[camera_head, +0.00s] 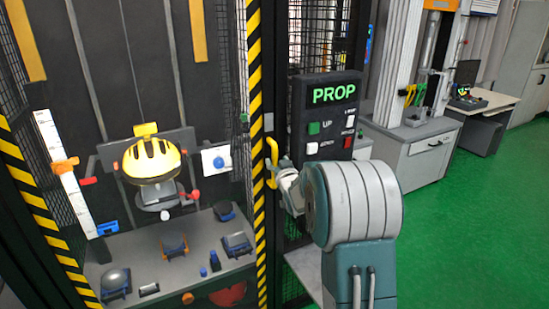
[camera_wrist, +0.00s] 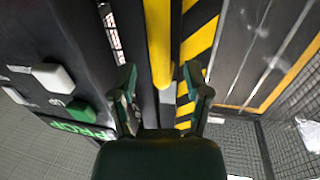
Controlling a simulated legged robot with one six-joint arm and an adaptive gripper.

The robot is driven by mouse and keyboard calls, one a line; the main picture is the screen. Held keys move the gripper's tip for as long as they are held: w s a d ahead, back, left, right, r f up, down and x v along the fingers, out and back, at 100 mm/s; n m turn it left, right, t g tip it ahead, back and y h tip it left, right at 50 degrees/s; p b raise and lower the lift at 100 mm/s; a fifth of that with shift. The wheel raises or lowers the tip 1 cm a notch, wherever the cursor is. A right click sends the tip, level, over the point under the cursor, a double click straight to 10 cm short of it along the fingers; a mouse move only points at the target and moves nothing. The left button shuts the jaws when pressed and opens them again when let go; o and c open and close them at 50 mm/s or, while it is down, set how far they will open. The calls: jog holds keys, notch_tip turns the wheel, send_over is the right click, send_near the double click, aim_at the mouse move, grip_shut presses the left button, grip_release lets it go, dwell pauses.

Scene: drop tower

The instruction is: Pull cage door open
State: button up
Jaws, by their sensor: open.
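The cage door's yellow handle (camera_head: 272,162) is a vertical bar just right of a black-and-yellow striped edge (camera_head: 257,110). My gripper (camera_head: 281,184) is at the lower part of the handle, its tips partly hidden by my arm. In the wrist view the handle (camera_wrist: 158,45) runs down between the two spread fingers of my gripper (camera_wrist: 160,82). The fingers are open, with a gap on each side of the bar. I cannot tell how deep the bar sits between them.
A black control panel (camera_head: 327,120) reading PROP, with green and red buttons, stands close right of the handle. Inside the cage, a yellow helmet (camera_head: 152,160) hangs above a grey table (camera_head: 150,270) with several small items. Green floor (camera_head: 470,240) is clear at right.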

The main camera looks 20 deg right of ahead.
aim_at(275, 158)
jog(key=shift+w+d, duration=0.15)
jog(key=shift+w, duration=0.45)
jog(key=shift+w+d, duration=0.15)
jog(key=shift+w, duration=0.9)
jog(key=shift+a, duration=0.1)
jog(key=shift+c, duration=0.2)
grip_shut()
jog(key=shift+s, duration=0.1)
